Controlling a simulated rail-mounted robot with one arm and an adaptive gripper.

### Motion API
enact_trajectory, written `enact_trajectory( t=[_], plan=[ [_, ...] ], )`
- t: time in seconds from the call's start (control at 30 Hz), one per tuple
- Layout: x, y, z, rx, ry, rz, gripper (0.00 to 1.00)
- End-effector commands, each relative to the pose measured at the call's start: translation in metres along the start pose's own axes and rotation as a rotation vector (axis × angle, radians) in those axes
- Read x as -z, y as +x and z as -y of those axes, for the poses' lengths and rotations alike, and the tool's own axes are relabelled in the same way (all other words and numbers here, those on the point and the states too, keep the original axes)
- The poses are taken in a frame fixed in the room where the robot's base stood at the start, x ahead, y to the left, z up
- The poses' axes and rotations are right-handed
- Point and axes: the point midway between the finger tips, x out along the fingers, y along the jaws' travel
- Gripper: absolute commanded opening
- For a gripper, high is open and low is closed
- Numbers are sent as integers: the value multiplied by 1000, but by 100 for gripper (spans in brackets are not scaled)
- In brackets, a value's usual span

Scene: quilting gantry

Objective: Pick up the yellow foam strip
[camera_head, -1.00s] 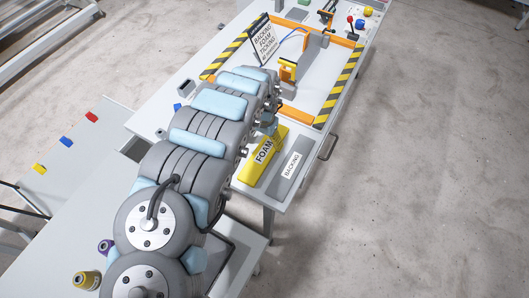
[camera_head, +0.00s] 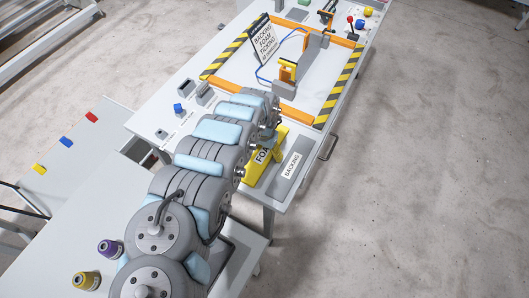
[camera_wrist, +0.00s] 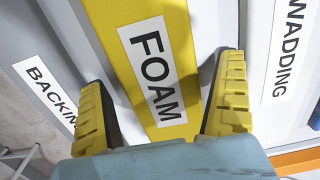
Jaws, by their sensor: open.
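The yellow foam strip (camera_head: 255,170) lies on the near end of the white table, partly hidden behind my arm in the head view. Its white label reads FOAM. In the wrist view the foam strip (camera_wrist: 166,60) runs between the two yellow-padded fingers of my gripper (camera_wrist: 165,105). The gripper is open, with one finger on each side of the strip. I cannot tell whether the fingers touch it. In the head view the gripper is mostly hidden by the arm.
A grey strip labelled BACKING (camera_head: 290,166) lies to the right of the foam; a strip labelled WADDING (camera_wrist: 287,55) lies on its other side in the wrist view. An orange frame with striped edges (camera_head: 340,85) stands beyond. Thread spools (camera_head: 87,280) stand at the lower left.

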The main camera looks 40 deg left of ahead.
Motion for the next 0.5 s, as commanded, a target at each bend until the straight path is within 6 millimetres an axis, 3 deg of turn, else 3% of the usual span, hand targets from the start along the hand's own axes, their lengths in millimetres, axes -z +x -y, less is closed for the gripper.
enact_trajectory(
  t=[0.27,0.4,0.5],
  plan=[
    [0,1,0,0,0,-1,100],
    [0,1,0,0,0,-1,60],
    [0,1,0,0,0,-1,56]
  ],
)
